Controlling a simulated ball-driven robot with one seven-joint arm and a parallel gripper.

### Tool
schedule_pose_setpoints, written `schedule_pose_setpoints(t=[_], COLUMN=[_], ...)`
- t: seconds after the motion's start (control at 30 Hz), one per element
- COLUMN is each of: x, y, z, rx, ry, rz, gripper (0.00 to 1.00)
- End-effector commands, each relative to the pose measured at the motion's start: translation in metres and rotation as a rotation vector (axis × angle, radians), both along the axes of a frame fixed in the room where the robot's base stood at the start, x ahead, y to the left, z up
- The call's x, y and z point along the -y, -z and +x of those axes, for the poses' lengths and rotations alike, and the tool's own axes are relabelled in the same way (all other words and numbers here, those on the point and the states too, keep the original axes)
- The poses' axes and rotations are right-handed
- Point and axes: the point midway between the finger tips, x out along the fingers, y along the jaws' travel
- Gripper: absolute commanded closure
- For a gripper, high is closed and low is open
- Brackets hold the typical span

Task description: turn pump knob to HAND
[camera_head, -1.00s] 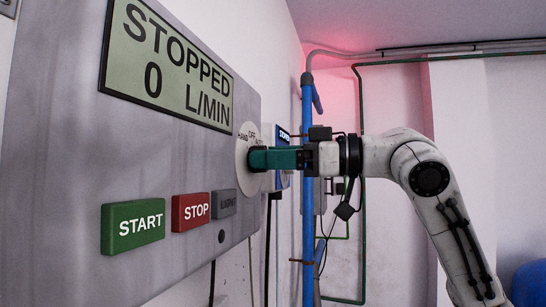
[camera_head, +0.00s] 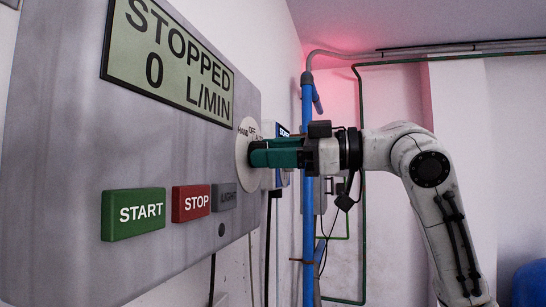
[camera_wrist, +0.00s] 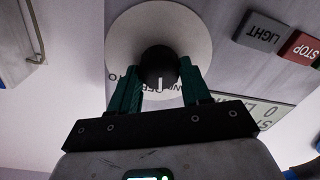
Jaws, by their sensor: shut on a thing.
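The pump knob (camera_wrist: 159,66) is a dark round knob with a white pointer line, on a white dial plate (camera_head: 243,172). The plate has HAND on the left and OFF at the top in the head view. My gripper (camera_head: 254,153) has green fingers, one on each side of the knob, shut on it. In the wrist view, my gripper (camera_wrist: 158,72) partly covers the lettering, which is upside down there. The pointer line faces the middle of that lettering. The knob is mostly hidden by the fingers in the head view.
The grey panel (camera_head: 70,140) carries a display (camera_head: 170,60) reading STOPPED 0 L/MIN. Green START (camera_head: 134,213), red STOP (camera_head: 190,203) and grey LIGHT (camera_head: 224,197) buttons sit below the knob's left. A blue pipe (camera_head: 308,220) stands behind my gripper.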

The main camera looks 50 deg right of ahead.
Motion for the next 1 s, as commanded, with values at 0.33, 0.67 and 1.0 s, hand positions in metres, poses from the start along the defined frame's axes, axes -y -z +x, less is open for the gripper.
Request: schedule_pose_setpoints(t=[0.33, 0.67, 1.0], x=[-0.0019, -0.0021, -0.0026], y=[0.0025, 0.0026, 0.0024], z=[-0.0002, -0.0003, -0.0005], rx=[0.107, 0.183, 0.218], ry=[-0.002, -0.001, -0.003], rz=[-0.295, -0.509, -0.609], gripper=[0.83, 0.83, 0.83])
